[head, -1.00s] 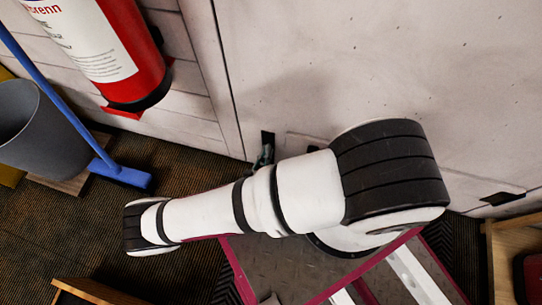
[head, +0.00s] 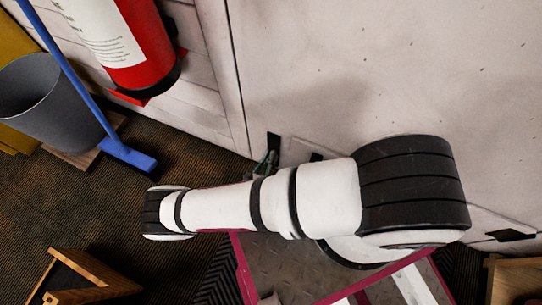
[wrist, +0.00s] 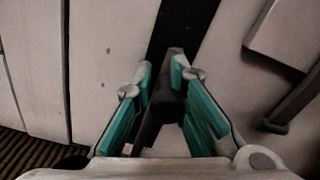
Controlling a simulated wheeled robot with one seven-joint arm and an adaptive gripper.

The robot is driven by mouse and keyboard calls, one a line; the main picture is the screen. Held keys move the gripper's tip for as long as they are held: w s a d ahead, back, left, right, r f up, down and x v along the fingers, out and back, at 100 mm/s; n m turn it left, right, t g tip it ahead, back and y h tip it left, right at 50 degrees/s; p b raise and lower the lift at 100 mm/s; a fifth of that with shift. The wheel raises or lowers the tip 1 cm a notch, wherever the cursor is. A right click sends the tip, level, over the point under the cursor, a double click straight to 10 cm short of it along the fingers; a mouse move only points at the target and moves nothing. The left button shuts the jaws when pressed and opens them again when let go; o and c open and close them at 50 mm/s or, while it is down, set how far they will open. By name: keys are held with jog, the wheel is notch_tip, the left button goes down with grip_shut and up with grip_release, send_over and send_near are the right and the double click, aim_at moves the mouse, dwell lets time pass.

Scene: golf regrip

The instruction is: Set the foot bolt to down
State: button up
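The foot bolt (wrist: 166,106) shows in the wrist view as a dark rod with a rounded black knob, in front of a dark vertical strip on the pale door. My gripper (wrist: 162,72) has its two teal-padded fingers on either side of the bolt, with the knob between them. The pads are very close to the knob; I cannot tell whether they touch it. In the head view, a black fitting (head: 273,143) shows low on the door by its edge, and my gripper (head: 266,160) is beside it, mostly hidden behind my arm.
A red fire extinguisher (head: 140,45) hangs on the wall at the left. A grey bin (head: 45,100) and a blue broom (head: 125,155) stand left of my arm. A wooden frame (head: 85,280) is at the lower left. A dark handle-like part (wrist: 290,110) shows right of my gripper.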

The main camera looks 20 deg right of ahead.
jog(key=shift+s+d+f, duration=0.1)
jog(key=shift+s, duration=0.1)
jog(key=shift+s, duration=0.15)
jog(key=v, duration=0.7)
jog(key=shift+s, duration=0.15)
dwell(0.5)
